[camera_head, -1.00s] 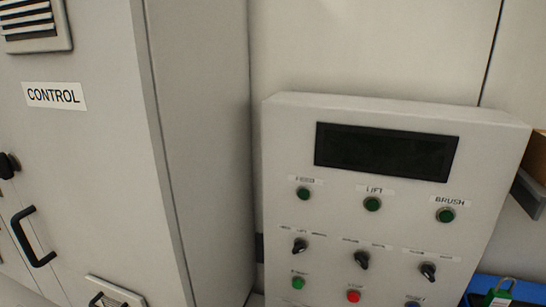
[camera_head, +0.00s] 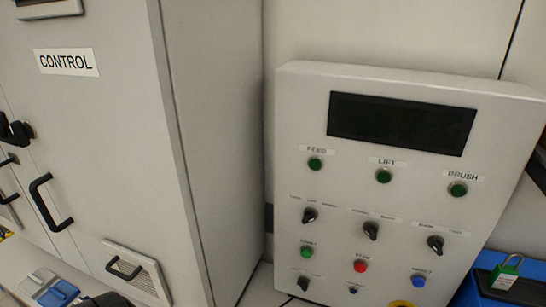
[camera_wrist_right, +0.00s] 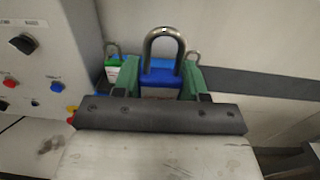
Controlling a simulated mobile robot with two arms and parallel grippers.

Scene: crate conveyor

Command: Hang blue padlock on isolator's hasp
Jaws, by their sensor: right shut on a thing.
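The blue padlock (camera_wrist_right: 162,80) is in the right wrist view, its steel shackle pointing up and closed in outline. My right gripper (camera_wrist_right: 157,76) is shut on its body, one green-padded finger on each side. In the head view, a black handle (camera_head: 15,131) sits on the control cabinet at the left edge; I cannot tell whether it is the isolator, and no hasp can be made out.
A green padlock (camera_head: 504,275) stands at a blue tray (camera_head: 484,262) at the lower right; it shows behind my fingers too. The push-button panel (camera_head: 400,180) stands beside the control cabinet (camera_head: 110,140). Blue and grey items (camera_head: 57,293) lie lower left.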

